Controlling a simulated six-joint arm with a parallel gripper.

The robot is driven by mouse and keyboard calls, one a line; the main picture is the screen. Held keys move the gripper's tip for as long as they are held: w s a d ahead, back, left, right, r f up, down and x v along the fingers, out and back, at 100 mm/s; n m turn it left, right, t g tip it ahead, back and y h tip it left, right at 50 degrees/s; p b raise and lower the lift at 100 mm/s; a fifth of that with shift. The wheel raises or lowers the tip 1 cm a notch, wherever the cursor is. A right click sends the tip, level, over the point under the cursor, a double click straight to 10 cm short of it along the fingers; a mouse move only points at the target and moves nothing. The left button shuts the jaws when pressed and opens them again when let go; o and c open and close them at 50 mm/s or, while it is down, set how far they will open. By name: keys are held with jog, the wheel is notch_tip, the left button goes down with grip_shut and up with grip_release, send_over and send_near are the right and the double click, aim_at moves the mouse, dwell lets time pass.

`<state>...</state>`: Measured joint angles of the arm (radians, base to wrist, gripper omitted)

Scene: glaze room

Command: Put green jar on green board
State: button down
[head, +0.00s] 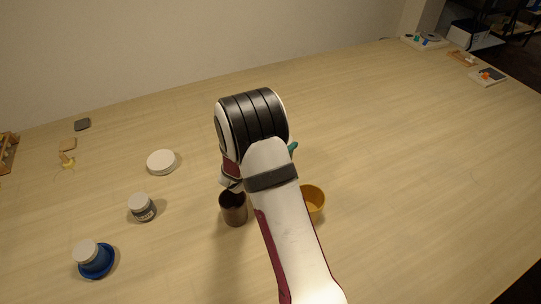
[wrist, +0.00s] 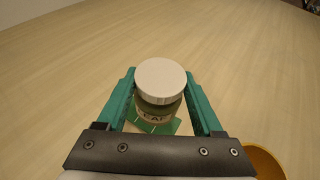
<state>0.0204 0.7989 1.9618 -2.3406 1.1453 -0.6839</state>
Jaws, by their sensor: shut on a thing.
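The green jar (wrist: 160,107), with a white lid and a lettered label, stands between my gripper's teal fingers (wrist: 160,76) in the wrist view. My gripper is shut on it. Part of the green board (wrist: 174,126) shows below and around the jar's lower end. I cannot tell whether the jar touches the board. In the head view my arm hides the jar and the board; only a bit of a teal finger (head: 293,147) shows beside the arm.
A brown cup (head: 235,215) and a yellow bowl (head: 316,202) stand close to my arm. To the left are a grey white-lidded jar (head: 143,210), a blue jar on a blue dish (head: 108,263) and a white disc (head: 161,162). The table's right side is largely clear.

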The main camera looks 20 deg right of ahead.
jog(key=shift+w+a+f, duration=0.45)
jog(key=shift+w+f, duration=0.05)
jog(key=shift+f, duration=0.55)
jog(key=shift+w+a+f, duration=0.45)
jog(key=shift+f, duration=0.65)
jog(key=shift+w+a+f, duration=0.45)
jog(key=shift+w+f, duration=0.05)
jog(key=shift+f, duration=0.55)
jog(key=shift+f, duration=0.1)
jog(key=shift+c, duration=0.2)
grip_release()
